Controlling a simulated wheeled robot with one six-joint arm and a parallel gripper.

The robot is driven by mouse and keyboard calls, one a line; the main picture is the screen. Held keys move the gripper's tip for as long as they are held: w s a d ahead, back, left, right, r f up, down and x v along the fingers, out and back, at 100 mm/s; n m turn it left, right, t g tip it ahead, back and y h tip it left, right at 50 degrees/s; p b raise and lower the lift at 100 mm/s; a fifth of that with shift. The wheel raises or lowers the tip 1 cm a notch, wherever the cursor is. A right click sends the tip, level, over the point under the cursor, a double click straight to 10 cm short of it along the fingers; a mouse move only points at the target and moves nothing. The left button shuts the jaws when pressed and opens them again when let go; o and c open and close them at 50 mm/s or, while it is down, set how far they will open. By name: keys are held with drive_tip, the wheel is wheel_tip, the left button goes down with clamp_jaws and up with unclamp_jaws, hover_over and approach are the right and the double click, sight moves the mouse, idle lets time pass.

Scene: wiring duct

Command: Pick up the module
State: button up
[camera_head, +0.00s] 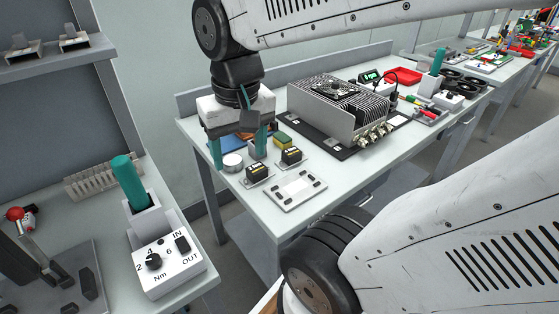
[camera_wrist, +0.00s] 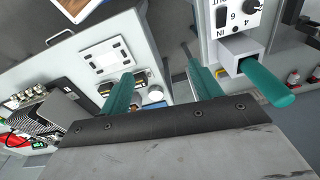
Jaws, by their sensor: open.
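Two small black blocks with yellow markings sit on thin plates on the table; they look like the modules, though I cannot tell which one is meant. The near module (camera_head: 257,173) and the far module (camera_head: 291,155) stand side by side. In the wrist view a module (camera_wrist: 104,89) shows partly behind one finger. My gripper (camera_head: 239,160) has two teal fingers, spread apart, with nothing held between them. It hangs over the table's left end, to the left of the modules. The gripper also shows in the wrist view (camera_wrist: 160,85).
A white plate with dark corner pieces (camera_head: 295,190) lies in front of the modules. A round white piece (camera_head: 232,160) and a green-yellow sponge (camera_head: 282,141) are close by. A large finned unit (camera_head: 340,110) stands behind. A driver station (camera_head: 168,265) is on the left bench.

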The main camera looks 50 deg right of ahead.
drive_tip(key=w+d+f+m, duration=0.2)
drive_tip(key=w+d+m, duration=0.3)
drive_tip(key=d, duration=0.2)
drive_tip(key=m+g, duration=0.1)
drive_tip(key=m, duration=1.1)
hover_over(292, 151)
drive_tip(key=f, duration=1.1)
drive_tip(key=shift+a, duration=0.3)
drive_tip(key=shift+d+f, duration=0.15)
drive_tip(key=shift+f, duration=0.15)
wheel_tip(292, 151, down, 7)
drive_tip(key=shift+d+f, duration=0.1)
drive_tip(key=c, duration=1.3)
